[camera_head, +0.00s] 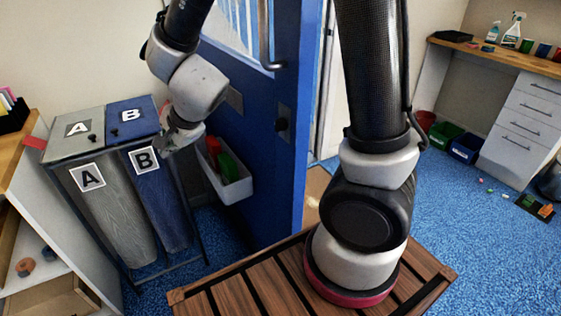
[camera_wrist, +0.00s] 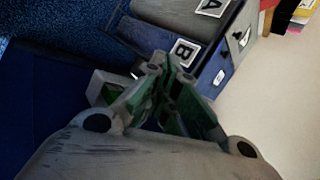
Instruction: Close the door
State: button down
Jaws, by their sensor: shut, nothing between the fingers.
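The blue door (camera_head: 262,150) stands open in the middle of the head view, its edge turned toward me. My gripper (camera_head: 172,140) is on the left side of the door, in front of the bin marked B. In the wrist view my gripper (camera_wrist: 163,75) is shut and empty. A dark blue surface (camera_wrist: 45,120) fills the left of the wrist view. I cannot tell whether the gripper touches the door.
Two lidded bins stand left of the door, the grey bin A (camera_head: 110,205) and the blue bin B (camera_head: 160,205). A wooden desk (camera_head: 40,140) is at far left. A counter with drawers (camera_head: 515,110) is at right. Blue floor (camera_head: 445,220) is mostly clear there.

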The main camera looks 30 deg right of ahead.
notch_tip(320, 180, down, 3)
jog(key=w+d+m+h, duration=0.1)
jog(key=d+m+h, duration=0.15)
jog(key=m, duration=0.25)
jog(key=m+g+h, duration=0.7)
jog(key=m+h, duration=0.4)
jog(key=m, duration=0.6)
send_near(290, 165)
notch_tip(290, 165, down, 4)
jog(key=d, duration=0.3)
jog(key=shift+d+f, duration=0.1)
jog(key=shift+f, duration=0.05)
jog(key=shift+d, duration=0.7)
